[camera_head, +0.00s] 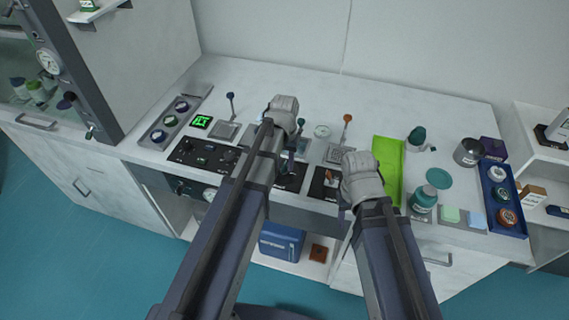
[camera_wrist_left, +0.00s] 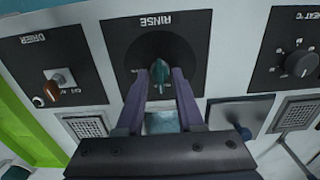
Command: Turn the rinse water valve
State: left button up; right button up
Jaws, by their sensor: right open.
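The rinse water valve is a small teal handle (camera_wrist_left: 160,73) on a black panel marked RINSE (camera_wrist_left: 125,45), in the left wrist view. My left gripper (camera_wrist_left: 162,82) has its two fingers on either side of the handle. Whether they press on it, I cannot tell. In the head view my left gripper (camera_head: 291,158) points down at the rinse panel (camera_head: 290,184), and the hand and fingers hide the handle. My right gripper (camera_head: 343,207) is open and low, close to the neighbouring panel (camera_head: 318,190).
A panel with an orange-brown handle (camera_wrist_left: 53,88) is beside the rinse panel. A dark panel with knobs (camera_head: 203,154) is to the left. A green mat (camera_head: 389,150), a teal jar (camera_head: 424,198) and a blue tray (camera_head: 510,224) are on the right.

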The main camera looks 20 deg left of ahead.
pick_arm(q)
grip_shut()
jog(key=shift+m, duration=0.3)
dwell(0.3)
jog(key=m, duration=0.3)
jog(key=shift+m, duration=0.3)
jog(key=m, duration=0.4)
jog(key=shift+m, duration=0.3)
jog(key=m, duration=0.4)
jog(key=shift+m, duration=2.5)
